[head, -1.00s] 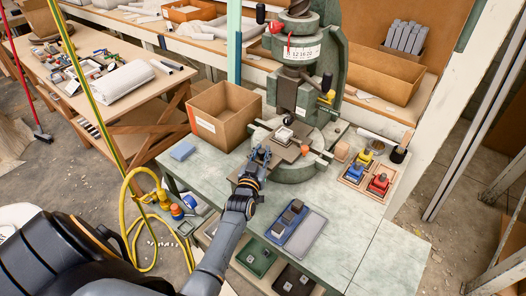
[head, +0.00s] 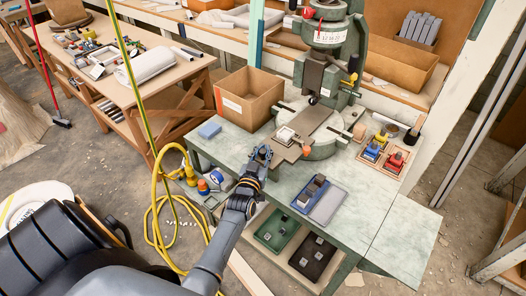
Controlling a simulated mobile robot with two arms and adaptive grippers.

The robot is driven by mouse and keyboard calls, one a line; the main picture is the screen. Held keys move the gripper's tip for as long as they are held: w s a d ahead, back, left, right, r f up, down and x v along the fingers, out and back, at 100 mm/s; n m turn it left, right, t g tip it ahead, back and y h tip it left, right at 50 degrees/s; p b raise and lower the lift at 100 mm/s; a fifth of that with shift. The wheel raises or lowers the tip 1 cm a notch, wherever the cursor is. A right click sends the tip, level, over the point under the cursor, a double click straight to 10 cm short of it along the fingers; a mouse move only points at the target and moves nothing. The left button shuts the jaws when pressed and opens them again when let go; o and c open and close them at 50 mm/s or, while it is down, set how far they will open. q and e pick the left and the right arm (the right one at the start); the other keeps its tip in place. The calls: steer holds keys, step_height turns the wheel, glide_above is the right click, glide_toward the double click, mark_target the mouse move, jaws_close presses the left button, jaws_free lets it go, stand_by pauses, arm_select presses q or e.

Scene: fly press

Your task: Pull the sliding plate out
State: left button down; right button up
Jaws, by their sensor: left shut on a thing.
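The green fly press (head: 330,75) stands at the back of the bench with its ram above the round bed. The sliding plate (head: 293,150) is a flat brown-grey strip reaching from under the ram toward the front left. My right gripper is not in view.
A cardboard box (head: 247,97) stands left of the press, with a blue block (head: 209,130) near it. A wooden holder with blue and red tools (head: 385,153) is at right.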

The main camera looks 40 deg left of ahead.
arm_select(q)
steer(key=shift+s+d+f, duration=0.1)
steer(key=shift+d+f, duration=0.1)
steer(key=shift+f, duration=0.2)
steer(key=c, duration=1.4)
jaws_free()
steer(key=shift+c, duration=0.2)
steer(key=o, duration=0.3)
steer(key=shift+s+r, duration=0.1)
steer(key=shift+r, duration=0.05)
steer(key=shift+s+d+r, duration=0.1)
steer(key=shift+r, duration=0.1)
steer(key=shift+s+f, duration=0.1)
steer(key=shift+s, duration=0.15)
steer(key=v, duration=1.1)
steer(key=shift+s+d, duration=0.15)
steer(key=shift+s, duration=0.05)
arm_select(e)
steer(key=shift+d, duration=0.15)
